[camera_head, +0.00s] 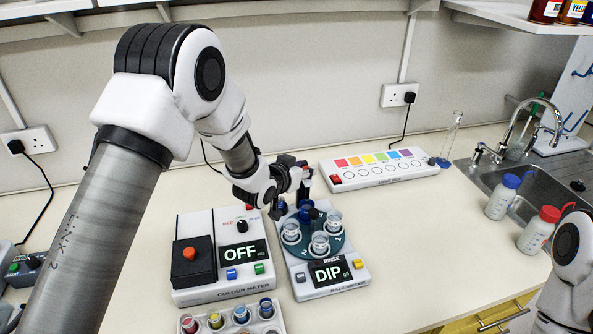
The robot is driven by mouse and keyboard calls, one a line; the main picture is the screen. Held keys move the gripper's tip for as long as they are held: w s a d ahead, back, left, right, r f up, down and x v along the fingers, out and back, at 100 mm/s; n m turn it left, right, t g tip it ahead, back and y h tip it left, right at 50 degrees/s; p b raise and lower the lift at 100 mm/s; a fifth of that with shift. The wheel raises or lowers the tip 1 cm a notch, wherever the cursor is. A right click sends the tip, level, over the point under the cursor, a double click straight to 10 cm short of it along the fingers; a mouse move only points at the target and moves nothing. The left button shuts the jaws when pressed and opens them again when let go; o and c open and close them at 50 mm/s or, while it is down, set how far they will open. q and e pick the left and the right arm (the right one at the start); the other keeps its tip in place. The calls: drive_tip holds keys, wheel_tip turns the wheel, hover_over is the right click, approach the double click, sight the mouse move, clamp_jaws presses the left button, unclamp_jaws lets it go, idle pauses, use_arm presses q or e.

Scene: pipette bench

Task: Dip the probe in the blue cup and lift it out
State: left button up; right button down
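The blue cup (306,209) stands at the back of the round dark-green tray of a white unit whose screen reads DIP (329,272). Several clear cups (320,243) stand on the same tray. My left gripper (291,197) is at the back of this unit, just above and behind the blue cup. Its dark fingers are small and partly hidden by my wrist, so I cannot tell whether they are open or shut. I cannot make out the probe separately from the dark parts there. My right gripper is out of view; part of my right arm shows at the lower right.
A colour meter (222,259) reading OFF stands left of the unit. A rack with coloured vials (239,318) is in front. A light box (376,168) lies behind. Two bottles (501,196) stand by the sink (540,180). The bench right of the unit is clear.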

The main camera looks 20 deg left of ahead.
use_arm(q)
drive_tip(key=v, duration=1.1)
drive_tip(key=shift+s+r, duration=0.1)
